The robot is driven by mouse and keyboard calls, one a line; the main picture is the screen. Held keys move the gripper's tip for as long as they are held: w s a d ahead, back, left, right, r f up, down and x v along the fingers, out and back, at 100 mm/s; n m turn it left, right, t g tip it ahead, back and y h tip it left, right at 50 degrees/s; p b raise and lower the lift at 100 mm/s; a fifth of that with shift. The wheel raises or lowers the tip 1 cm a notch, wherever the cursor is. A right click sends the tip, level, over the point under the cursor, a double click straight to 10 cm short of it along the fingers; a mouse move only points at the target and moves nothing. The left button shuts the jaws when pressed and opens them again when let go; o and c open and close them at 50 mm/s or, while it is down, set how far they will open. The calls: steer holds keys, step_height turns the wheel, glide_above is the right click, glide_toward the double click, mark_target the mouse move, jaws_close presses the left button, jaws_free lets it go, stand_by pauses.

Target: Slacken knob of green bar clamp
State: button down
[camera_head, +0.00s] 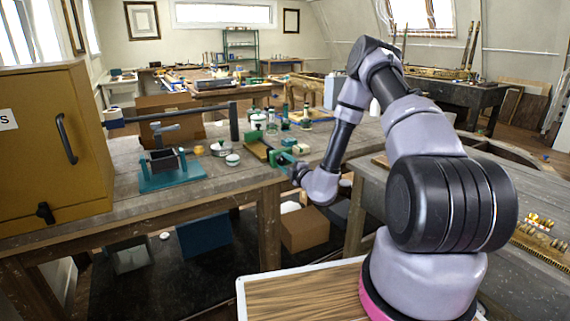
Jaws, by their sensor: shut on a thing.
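The green bar clamp (281,157) is at the front edge of the long wooden workbench, near the picture's middle. Its green parts show beside a wooden strip (258,150). My gripper (293,170) reaches in from the right at the bench edge and is shut on a part of the clamp. The wrist is low, just outside the bench front. The fingers are small and partly merged with the clamp in this view. I cannot make out the knob itself or how far it is turned.
A teal-based vise (166,178) stands on the bench to the left, with a small green-and-white container (232,159) between. A yellow cabinet (50,150) fills the far left. Jars and bottles stand behind the clamp. Another bench (400,190) lies close behind my arm.

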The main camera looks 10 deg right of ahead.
steer(key=n, duration=0.7)
steer(key=shift+w+r, duration=0.1)
steer(key=shift+r, duration=0.05)
steer(key=n, duration=0.4)
steer(key=shift+a, duration=0.1)
steer(key=n, duration=0.3)
steer(key=shift+n, duration=0.4)
steer(key=n, duration=0.3)
steer(key=shift+n, duration=0.3)
steer(key=n, duration=0.3)
steer(key=shift+n, duration=0.3)
steer(key=n, duration=0.4)
steer(key=shift+n, duration=1.6)
